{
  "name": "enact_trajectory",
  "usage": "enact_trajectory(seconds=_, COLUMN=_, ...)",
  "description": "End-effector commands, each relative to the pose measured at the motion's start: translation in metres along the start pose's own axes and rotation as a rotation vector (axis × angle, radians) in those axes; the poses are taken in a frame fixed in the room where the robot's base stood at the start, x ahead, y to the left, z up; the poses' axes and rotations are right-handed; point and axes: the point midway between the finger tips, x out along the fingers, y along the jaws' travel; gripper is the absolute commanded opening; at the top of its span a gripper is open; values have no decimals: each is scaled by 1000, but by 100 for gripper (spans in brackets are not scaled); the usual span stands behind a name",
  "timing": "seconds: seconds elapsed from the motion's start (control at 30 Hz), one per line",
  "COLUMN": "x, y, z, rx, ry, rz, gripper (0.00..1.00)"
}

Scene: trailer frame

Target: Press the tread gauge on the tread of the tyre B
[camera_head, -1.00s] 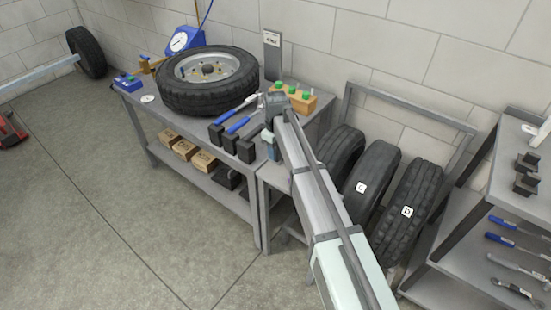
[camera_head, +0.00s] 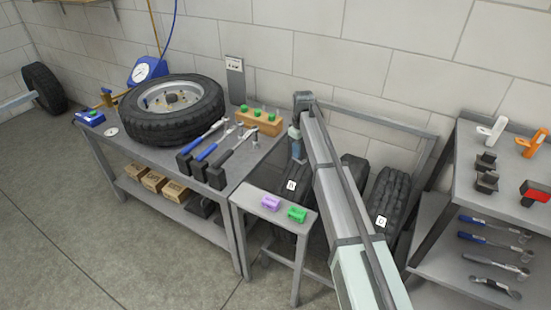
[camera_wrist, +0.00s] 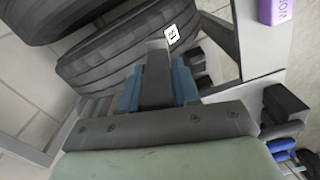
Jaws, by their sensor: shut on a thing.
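Tyre B (camera_head: 292,196) stands in the rack beside the workbench, partly hidden by the small stand and my arm; its white label B shows. In the wrist view, its tread (camera_wrist: 110,62) curves across the upper part, with the label near the top. My gripper (camera_head: 296,152) is above tyre B, pointing down. In the wrist view, its blue fingers (camera_wrist: 157,85) are shut on a dark grey tool with a paler end, apparently the tread gauge (camera_wrist: 155,72). The gauge end overlaps the tyre in that view; I cannot tell whether it touches.
A small stand at the front carries a purple block (camera_head: 271,203) and a green block (camera_head: 297,214). Tyre D (camera_head: 388,205) and another tyre stand to the right. The workbench at left holds a lying tyre (camera_head: 172,108), tools and a wooden block (camera_head: 258,122). A shelf (camera_head: 475,190) stands right.

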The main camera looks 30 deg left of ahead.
Motion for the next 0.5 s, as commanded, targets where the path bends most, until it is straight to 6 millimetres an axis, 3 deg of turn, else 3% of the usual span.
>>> enact_trajectory(seconds=0.03, x=1, y=27, z=-3, rx=21, ry=-1, rz=-1, gripper=1)
enact_trajectory(seconds=0.23, x=6, y=99, z=-16, rx=56, ry=1, rz=-1, gripper=1)
enact_trajectory(seconds=0.5, x=6, y=126, z=-49, rx=24, ry=11, rz=8, gripper=1)
